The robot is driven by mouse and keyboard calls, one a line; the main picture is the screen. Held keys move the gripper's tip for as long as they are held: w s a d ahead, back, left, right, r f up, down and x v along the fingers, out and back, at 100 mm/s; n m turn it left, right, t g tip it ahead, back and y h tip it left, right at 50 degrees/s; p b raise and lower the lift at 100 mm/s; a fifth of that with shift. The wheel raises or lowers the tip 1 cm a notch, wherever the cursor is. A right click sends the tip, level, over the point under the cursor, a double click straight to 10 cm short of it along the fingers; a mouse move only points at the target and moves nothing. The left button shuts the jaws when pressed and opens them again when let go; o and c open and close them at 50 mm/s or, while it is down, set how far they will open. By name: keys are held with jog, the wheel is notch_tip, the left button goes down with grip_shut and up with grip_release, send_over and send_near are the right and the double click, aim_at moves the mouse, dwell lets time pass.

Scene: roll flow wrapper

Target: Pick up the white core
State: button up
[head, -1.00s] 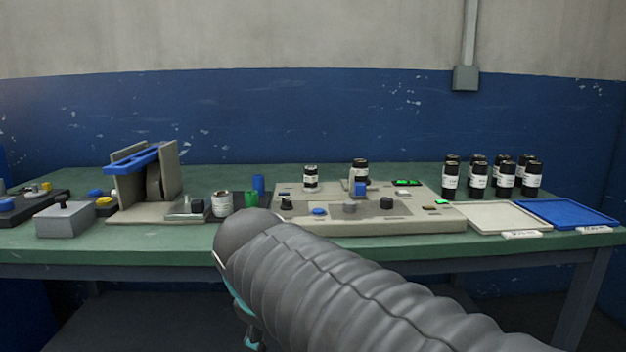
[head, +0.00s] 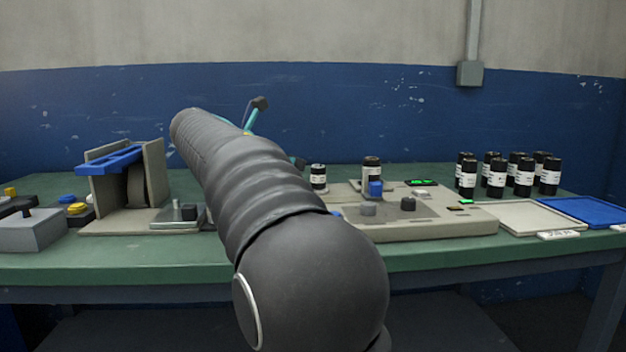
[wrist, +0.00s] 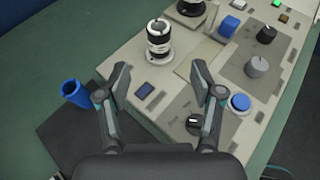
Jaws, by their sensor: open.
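I cannot make out the white core in either current view; my arm covers that part of the bench in the head view. My gripper (wrist: 158,72) is open and empty in the wrist view, its two fingers spread above the near left part of the machine panel (wrist: 150,110). A blue core (wrist: 75,93) stands upright on the bench, left of the left finger. A dark mat (wrist: 70,140) lies below it, partly covered by my gripper's body. A black-and-white jar (wrist: 158,38) stands on the panel beyond the fingertips.
A second jar (head: 371,170) stands on the panel, near a blue block and knobs. Several dark jars (head: 497,178) stand at the right behind a pale tray (head: 525,217) and a blue tray (head: 590,211). A grey stand with a blue bar (head: 110,160) is at the left.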

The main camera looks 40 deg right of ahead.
aim_at(314, 170)
jog(key=x, duration=0.5)
jog(key=shift+w+d+f+b, duration=0.1)
jog(key=shift+d+f+b, duration=0.1)
jog(key=shift+d+b, duration=0.1)
jog(key=shift+b+x, duration=0.35)
jog(key=shift+x, duration=2.75)
jog(key=shift+r, duration=0.2)
jog(key=c, duration=1.2)
